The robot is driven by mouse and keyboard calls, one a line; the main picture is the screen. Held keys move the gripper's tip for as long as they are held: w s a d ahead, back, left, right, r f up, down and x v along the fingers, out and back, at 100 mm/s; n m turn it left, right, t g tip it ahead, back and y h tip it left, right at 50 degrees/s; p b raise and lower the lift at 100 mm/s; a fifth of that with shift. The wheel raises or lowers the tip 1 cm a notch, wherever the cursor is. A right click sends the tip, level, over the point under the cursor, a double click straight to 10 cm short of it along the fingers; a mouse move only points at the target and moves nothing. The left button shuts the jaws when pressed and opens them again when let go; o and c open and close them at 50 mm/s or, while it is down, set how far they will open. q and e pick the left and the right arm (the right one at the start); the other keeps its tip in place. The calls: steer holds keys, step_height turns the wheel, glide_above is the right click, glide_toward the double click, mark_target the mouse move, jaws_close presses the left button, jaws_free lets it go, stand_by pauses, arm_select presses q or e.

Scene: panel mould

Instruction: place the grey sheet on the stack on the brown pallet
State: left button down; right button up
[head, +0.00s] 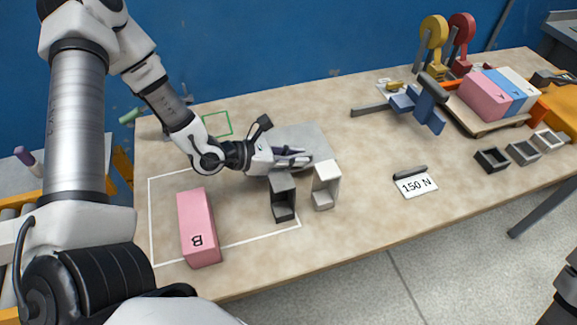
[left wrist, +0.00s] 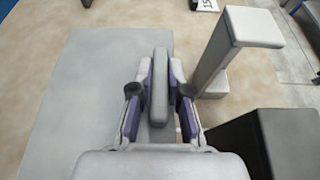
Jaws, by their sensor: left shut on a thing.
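The grey sheet (head: 308,136) is a flat plate at the back middle of the table, partly hidden by my left gripper. It also shows large in the left wrist view (left wrist: 75,100). My left gripper (head: 305,158) is shut on a grey bar-shaped grip (left wrist: 160,85) over the sheet, with a purple-edged finger on each side. I cannot tell whether the sheet touches the table. The brown pallet (head: 482,128) stands at the right of the table, bearing pink, blue and white blocks (head: 500,92) side by side. My right gripper is not in view.
Dark and white angled stands (head: 283,200) (head: 327,185) are close to my left gripper. A pink block marked B (head: 198,228) lies front left. A "150 N" card (head: 415,186), a blue clamp-like tool (head: 420,105) and small open boxes (head: 523,152) lie to the right.

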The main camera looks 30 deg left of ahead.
mark_target(295, 180)
arm_select(q)
step_height(295, 180, down, 6)
steer(key=shift+w+r, duration=0.15)
steer(key=shift+b, duration=0.4)
steer(key=c, duration=1.1)
jaws_free()
steer(key=shift+c, duration=0.2)
